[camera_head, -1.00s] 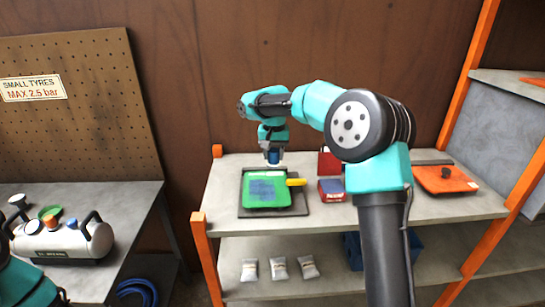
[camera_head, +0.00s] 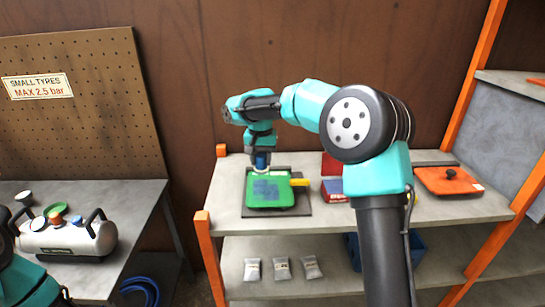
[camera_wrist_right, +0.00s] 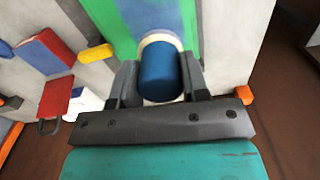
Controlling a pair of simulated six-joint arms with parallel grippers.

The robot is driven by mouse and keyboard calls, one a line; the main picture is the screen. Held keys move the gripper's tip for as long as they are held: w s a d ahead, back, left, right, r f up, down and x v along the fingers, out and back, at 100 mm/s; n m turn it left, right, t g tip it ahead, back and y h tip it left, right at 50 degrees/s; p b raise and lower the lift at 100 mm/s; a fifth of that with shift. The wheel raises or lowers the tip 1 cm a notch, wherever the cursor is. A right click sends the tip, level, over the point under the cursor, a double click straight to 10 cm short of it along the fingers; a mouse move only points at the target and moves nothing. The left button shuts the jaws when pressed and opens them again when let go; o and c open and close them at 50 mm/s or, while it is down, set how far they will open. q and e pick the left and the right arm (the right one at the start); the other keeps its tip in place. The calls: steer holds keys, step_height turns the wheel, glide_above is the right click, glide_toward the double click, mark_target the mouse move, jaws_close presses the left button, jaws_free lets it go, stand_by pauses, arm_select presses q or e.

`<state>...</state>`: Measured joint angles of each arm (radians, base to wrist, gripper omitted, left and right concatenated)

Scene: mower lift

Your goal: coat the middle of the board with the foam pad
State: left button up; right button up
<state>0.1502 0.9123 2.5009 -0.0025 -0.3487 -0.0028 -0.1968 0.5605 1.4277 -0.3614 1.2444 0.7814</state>
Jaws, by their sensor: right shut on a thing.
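The board (camera_head: 252,203) is green with an irregular blue area (camera_head: 265,190) in its middle. It lies flat on a dark mat (camera_head: 302,205) on the shelf top. My right gripper (camera_head: 261,163) is over the board's back left part, shut on the foam pad's blue round handle (camera_wrist_right: 162,75). The pale pad (camera_wrist_right: 150,40) shows as a rim beyond the handle in the right wrist view, over green and blue (camera_wrist_right: 155,14). I cannot tell whether the pad touches the board. My left gripper is out of view; only part of my left arm shows at bottom left.
A yellow piece (camera_head: 300,182) sits at the board's right edge. Beside it are a red and blue box (camera_head: 332,187) and, farther right, an orange plate with a black knob (camera_head: 449,180). Small bags (camera_head: 282,268) lie on the lower shelf. A grey tank (camera_head: 70,238) stands on the left bench.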

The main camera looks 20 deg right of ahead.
steer(key=a, duration=0.1)
steer(key=s+a, duration=0.1)
steer(key=a, duration=0.1)
steer(key=shift+a, duration=0.25)
